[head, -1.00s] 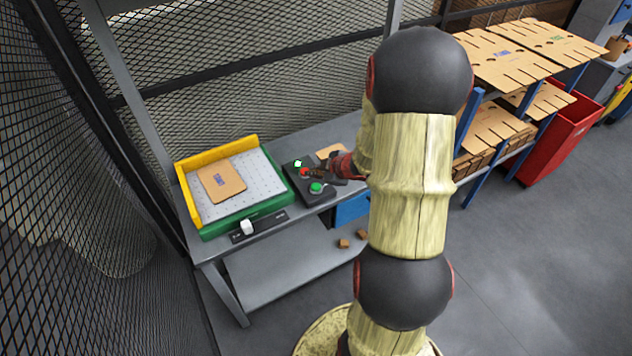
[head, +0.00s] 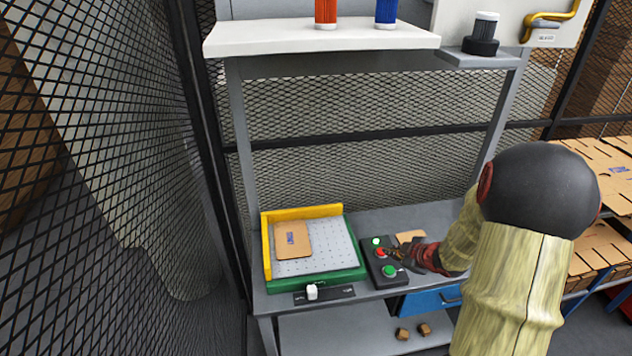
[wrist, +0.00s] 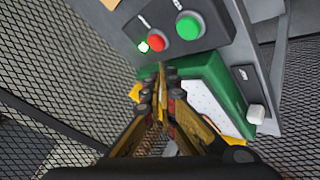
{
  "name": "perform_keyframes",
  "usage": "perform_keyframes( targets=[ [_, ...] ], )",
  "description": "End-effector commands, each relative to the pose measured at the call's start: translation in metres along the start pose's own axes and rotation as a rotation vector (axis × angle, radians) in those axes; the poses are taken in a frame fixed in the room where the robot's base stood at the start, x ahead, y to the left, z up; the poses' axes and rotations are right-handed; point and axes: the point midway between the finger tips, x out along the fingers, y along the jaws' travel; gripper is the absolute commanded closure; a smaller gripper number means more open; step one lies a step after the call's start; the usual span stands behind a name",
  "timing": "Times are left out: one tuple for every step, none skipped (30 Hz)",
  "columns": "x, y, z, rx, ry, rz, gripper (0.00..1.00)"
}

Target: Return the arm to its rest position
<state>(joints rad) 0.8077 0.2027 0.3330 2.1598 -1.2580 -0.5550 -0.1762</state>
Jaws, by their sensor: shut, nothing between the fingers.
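My gripper (head: 398,256) is at the black control box (head: 376,270) on the grey bench, at the end of my arm reaching in from the right. In the wrist view the fingers of my gripper (wrist: 163,72) are shut together with nothing between them. Their tips show just below the red button (wrist: 156,42) and the lit green lamp (wrist: 143,47). The green button (wrist: 188,27) is to the right of the red one. I cannot tell whether the fingertips touch the box.
A green and yellow tray (head: 354,272) on the bench (head: 420,215) holds a brown panel (head: 292,240). A white switch (head: 312,291) is at the bench front. A white shelf (head: 320,38) is above. Mesh fencing (head: 110,150) stands left and behind. Cardboard stacks (head: 597,245) are at right.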

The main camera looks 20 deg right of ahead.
Motion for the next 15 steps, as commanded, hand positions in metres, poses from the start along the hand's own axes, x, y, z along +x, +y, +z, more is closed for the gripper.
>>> perform_keyframes(
  targets=[
    [0.000,0.000,0.000,0.000,0.000,0.000,1.00],
    [0.000,0.000,0.000,0.000,0.000,0.000,1.00],
    [0.000,0.000,0.001,0.004,-0.002,0.000,1.00],
    [0.000,0.000,0.003,0.006,-0.009,-0.002,1.00],
    [0.000,-0.001,0.006,0.009,-0.021,-0.004,1.00],
    [0.000,-0.002,0.013,0.019,-0.048,-0.005,1.00],
    [-0.001,-0.001,0.020,0.034,-0.075,-0.004,1.00],
    [-0.002,-0.002,0.029,0.055,-0.108,-0.002,1.00],
    [-0.004,-0.004,0.044,0.093,-0.162,0.000,1.00],
    [-0.006,-0.007,0.056,0.126,-0.208,0.001,1.00],
    [-0.010,-0.010,0.069,0.164,-0.258,0.003,1.00],
    [-0.018,-0.014,0.085,0.220,-0.327,0.008,1.00],
    [-0.026,-0.015,0.095,0.262,-0.377,0.017,1.00],
    [-0.035,-0.016,0.104,0.305,-0.425,0.028,1.00],
    [-0.049,-0.017,0.110,0.358,-0.483,0.042,1.00]
  ],
)
